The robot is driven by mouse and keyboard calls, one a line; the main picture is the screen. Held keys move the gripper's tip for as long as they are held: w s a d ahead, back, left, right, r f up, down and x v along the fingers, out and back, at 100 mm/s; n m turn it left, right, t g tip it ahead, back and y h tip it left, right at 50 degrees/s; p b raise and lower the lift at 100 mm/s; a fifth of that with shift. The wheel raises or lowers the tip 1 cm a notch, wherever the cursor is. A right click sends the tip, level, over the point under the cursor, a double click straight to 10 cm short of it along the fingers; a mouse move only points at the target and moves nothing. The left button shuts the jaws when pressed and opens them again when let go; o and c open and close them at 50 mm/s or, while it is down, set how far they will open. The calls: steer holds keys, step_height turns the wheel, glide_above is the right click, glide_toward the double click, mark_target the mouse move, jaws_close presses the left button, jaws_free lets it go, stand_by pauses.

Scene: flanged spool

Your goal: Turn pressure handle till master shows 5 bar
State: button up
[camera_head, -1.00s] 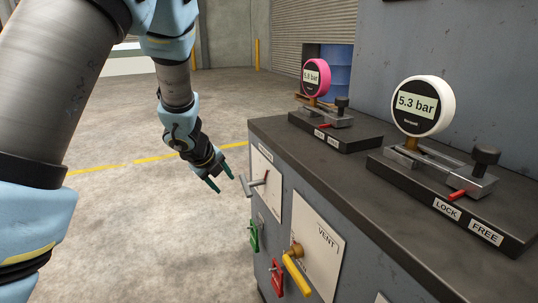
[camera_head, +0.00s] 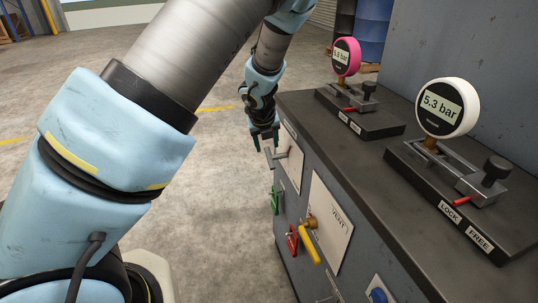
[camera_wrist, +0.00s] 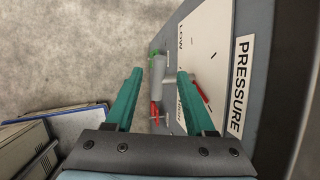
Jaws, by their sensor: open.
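The grey pressure handle (camera_head: 270,158) sticks out from the cabinet's front, at its far end. In the wrist view the handle (camera_wrist: 158,82) lies between my two green fingers, with gaps at both sides. My gripper (camera_head: 265,141) is open at the handle, and the wrist view shows its open fingers (camera_wrist: 160,74) too. The panel beside it carries a PRESSURE label (camera_wrist: 240,85). A white gauge (camera_head: 447,107) on the cabinet top reads 5.3 bar. A pink gauge (camera_head: 346,57) behind it shows a small reading I cannot read surely. I cannot tell which gauge is the master.
A yellow vent handle (camera_head: 310,245), a green lever (camera_head: 275,200) and a red lever (camera_head: 292,240) stick out from the cabinet's front, nearer than the pressure handle. A blue barrel (camera_head: 373,28) stands behind.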

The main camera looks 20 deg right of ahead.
mark_target(268, 150)
steer(key=x, duration=0.5)
steer(key=shift+w+b, duration=0.1)
steer(key=shift+b, duration=0.3)
jaws_close()
